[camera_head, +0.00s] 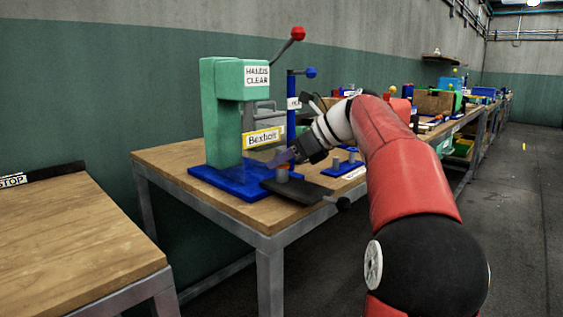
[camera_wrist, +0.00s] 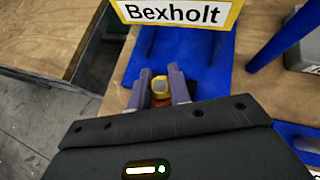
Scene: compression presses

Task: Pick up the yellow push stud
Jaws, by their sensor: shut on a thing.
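The yellow push stud (camera_wrist: 160,86) shows in the wrist view between the two fingers of my gripper (camera_wrist: 159,88), which are closed on its sides. An orange-red part shows just below the stud, partly hidden by my gripper. In the head view my gripper (camera_head: 280,157) is at the front of the green press (camera_head: 221,125), low over its blue base (camera_head: 235,183). The stud cannot be made out in the head view. I cannot tell whether the stud touches what is under it.
A yellow-framed "Bexholt" sign (camera_head: 263,138) hangs close to my gripper; it also shows in the wrist view (camera_wrist: 178,12). A blue post (camera_head: 291,110) stands to the right. A dark plate (camera_head: 297,190) lies at the table's front edge.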

